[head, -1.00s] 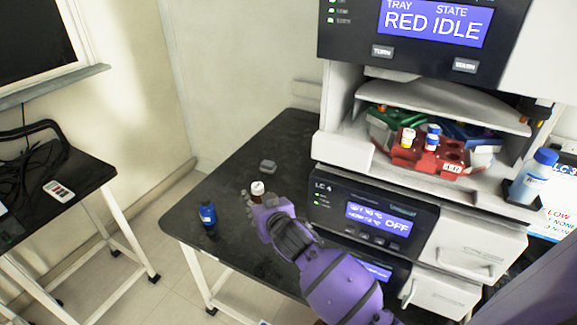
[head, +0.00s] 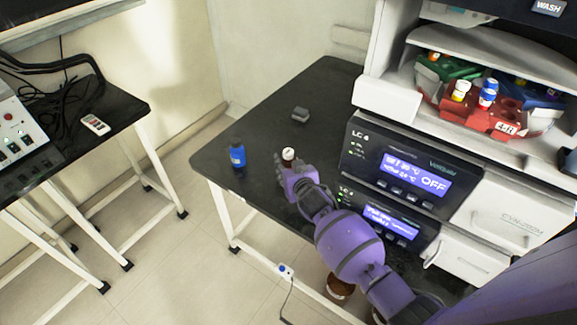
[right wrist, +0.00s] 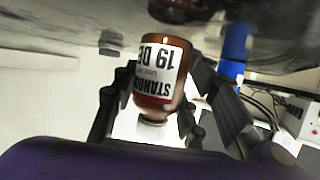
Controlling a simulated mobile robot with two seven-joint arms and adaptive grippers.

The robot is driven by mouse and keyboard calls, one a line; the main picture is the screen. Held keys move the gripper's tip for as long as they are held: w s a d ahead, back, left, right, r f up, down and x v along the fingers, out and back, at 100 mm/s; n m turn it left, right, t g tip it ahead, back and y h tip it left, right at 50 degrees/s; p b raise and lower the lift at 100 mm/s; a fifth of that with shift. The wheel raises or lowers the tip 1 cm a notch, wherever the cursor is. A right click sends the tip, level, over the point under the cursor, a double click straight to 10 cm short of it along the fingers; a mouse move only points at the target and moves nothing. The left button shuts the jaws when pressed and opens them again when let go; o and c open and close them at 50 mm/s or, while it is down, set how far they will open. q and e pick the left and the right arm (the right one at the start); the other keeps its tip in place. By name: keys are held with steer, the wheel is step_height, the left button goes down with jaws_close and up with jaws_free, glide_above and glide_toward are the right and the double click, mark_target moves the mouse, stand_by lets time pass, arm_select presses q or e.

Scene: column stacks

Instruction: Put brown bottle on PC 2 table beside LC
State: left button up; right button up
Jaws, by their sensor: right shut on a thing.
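The brown bottle (head: 288,157) has a white cap and shows over the black table (head: 262,132), left of the LC unit (head: 395,168) marked LC 4. My right gripper (head: 291,172) is shut on it. In the right wrist view, which appears upside down, the bottle (right wrist: 156,90) with its white label sits between the two fingers (right wrist: 150,105). The bottle's base is close to the table surface; I cannot tell whether it touches. My left gripper is not in view.
A blue bottle (head: 237,156) stands near the table's left edge, left of my right gripper. A small grey block (head: 300,114) lies farther back. The table between and behind them is clear. Another table (head: 110,115) with cables stands at left.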

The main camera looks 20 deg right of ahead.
steer(key=shift+f, duration=0.5)
steer(key=o, duration=1.3)
steer(key=p+v, duration=0.1)
steer(key=v, duration=1.1)
steer(key=shift+a+r, duration=0.1)
steer(key=shift+r, duration=0.15)
